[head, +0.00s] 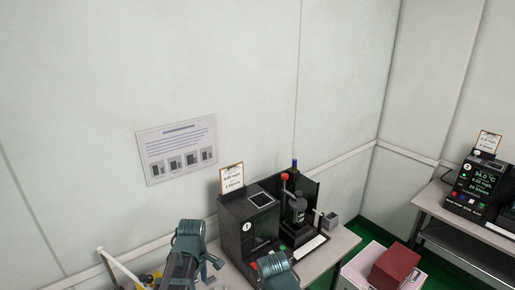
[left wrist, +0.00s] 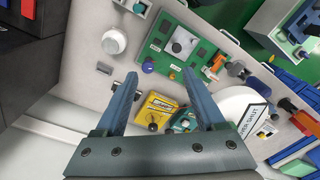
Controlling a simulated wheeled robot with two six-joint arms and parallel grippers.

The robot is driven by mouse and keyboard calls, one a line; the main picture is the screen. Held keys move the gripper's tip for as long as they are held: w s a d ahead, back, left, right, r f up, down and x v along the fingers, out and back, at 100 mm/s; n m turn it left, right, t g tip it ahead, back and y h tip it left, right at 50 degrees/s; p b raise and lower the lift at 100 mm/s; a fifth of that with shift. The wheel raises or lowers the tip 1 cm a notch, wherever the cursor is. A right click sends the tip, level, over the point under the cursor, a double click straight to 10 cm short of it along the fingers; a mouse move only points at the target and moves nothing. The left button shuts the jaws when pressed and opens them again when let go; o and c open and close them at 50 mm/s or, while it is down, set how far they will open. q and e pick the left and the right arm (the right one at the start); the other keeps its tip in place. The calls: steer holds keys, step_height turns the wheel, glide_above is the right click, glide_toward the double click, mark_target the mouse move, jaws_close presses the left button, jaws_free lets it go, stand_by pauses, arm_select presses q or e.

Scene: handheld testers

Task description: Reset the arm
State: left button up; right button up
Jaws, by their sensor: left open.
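My left gripper (left wrist: 160,78) shows in the left wrist view with its two blue-grey fingers spread apart and nothing between them. It is open above a light table that carries several handheld testers. A yellow tester (left wrist: 157,110) and a teal tester (left wrist: 183,121) lie between and beyond the fingers, apart from them as far as I can tell. In the head view my left arm (head: 187,243) and another arm link of mine (head: 275,268) show at the bottom. My right gripper is not in view.
A black test machine (head: 233,233) stands on a table by the wall, with a clipboard (head: 231,178) on top. The left wrist view shows a green panel (left wrist: 207,56) and a white round piece (left wrist: 237,104).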

arm_select(q)
steer(key=s+d+m, duration=1.1)
steer(key=d+m, duration=0.1)
steer(key=m, duration=0.6)
steer(key=shift+s+d+y, duration=0.15)
steer(key=shift+s+y, duration=0.15)
steer(key=shift+y, duration=0.1)
steer(key=shift+c, duration=0.4)
